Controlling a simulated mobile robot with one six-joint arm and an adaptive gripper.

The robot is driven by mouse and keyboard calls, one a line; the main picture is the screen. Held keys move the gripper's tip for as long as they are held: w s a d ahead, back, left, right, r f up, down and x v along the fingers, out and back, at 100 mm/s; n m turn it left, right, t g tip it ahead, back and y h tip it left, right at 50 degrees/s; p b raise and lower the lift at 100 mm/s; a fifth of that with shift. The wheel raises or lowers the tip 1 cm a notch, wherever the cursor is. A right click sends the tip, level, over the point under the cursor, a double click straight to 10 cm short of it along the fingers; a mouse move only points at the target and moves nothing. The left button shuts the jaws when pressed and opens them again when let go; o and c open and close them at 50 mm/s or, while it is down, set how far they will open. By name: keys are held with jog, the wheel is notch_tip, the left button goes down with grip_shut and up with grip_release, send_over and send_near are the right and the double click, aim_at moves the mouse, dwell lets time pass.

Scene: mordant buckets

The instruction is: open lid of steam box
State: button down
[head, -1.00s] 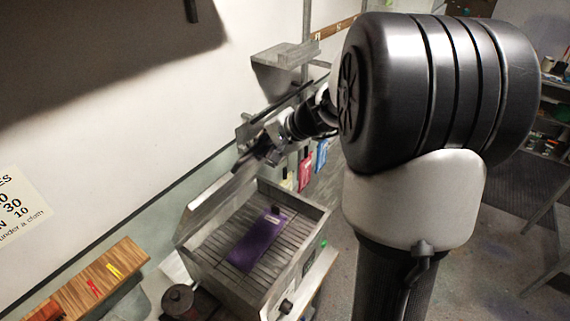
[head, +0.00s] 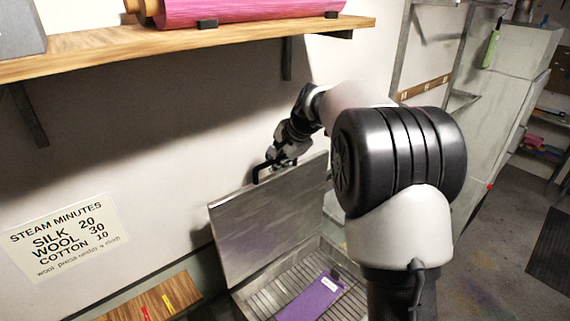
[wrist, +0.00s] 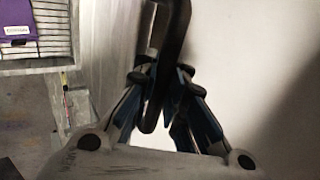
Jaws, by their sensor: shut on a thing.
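The steam box stands open at the bottom of the head view, with a slatted inside (head: 285,282). Its flat metal lid (head: 268,222) stands raised, roughly upright, at the back by the wall. A purple packet (head: 312,298) with a pale label lies on the slats. My gripper (head: 274,168) is at the lid's top edge, shut on the dark lid handle (head: 258,170). In the wrist view the dark handle (wrist: 178,30) passes between the fingers (wrist: 163,82). My arm hides the right part of the box.
A wooden shelf (head: 190,46) with a pink roll (head: 250,10) juts from the wall above. A steam minutes sign (head: 65,235) hangs on the wall at left. A low wooden rack (head: 150,302) is left of the box. Open floor (head: 480,270) lies at right.

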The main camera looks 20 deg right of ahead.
jog(key=shift+w+a+r, duration=0.15)
jog(key=shift+w, duration=0.2)
jog(key=shift+w+a+r, duration=0.1)
jog(key=shift+w, duration=0.25)
jog(key=c, duration=1.7)
grip_release()
jog(key=shift+s, duration=0.15)
jog(key=shift+o, duration=0.3)
jog(key=shift+f, duration=0.15)
jog(key=v, duration=1.2)
jog(key=shift+w, duration=0.2)
